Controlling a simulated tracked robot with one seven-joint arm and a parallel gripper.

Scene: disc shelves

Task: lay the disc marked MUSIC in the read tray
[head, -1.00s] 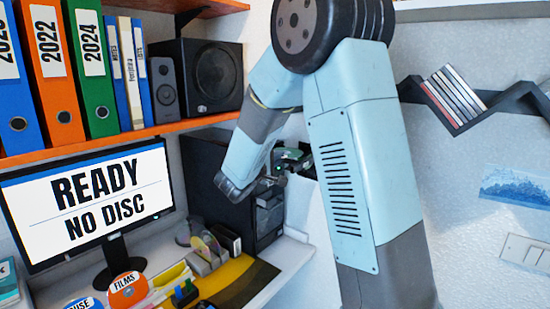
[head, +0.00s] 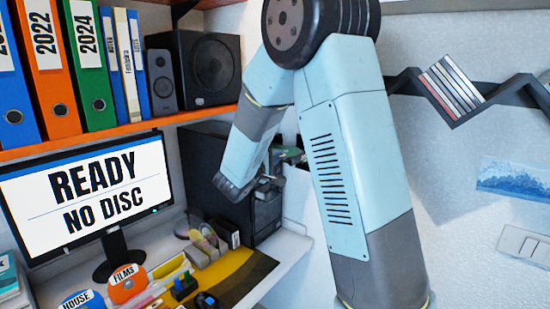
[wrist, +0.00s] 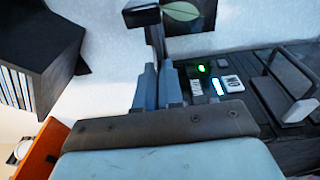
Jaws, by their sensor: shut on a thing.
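My gripper (head: 264,182) is in front of the dark tower unit (head: 205,165), close above its grey front parts (head: 267,207). In the wrist view my gripper (wrist: 158,75) is shut, with a thin dark piece with a black block (wrist: 142,15) rising past the fingers. I cannot tell what it holds, and no MUSIC marking is readable. In the wrist view the unit shows a green light (wrist: 201,68) and a grey tray-like part (wrist: 298,110) at right; I cannot tell whether this is the read tray. The monitor (head: 90,195) reads READY, NO DISC.
An orange FILMS item (head: 127,285) and a blue HOUSE item (head: 77,300) are on the desk. A holder with shiny discs (head: 203,238) stands below my gripper. The shelf with binders and speakers (head: 212,68) is above left. A zigzag wall shelf (head: 410,90) is at right.

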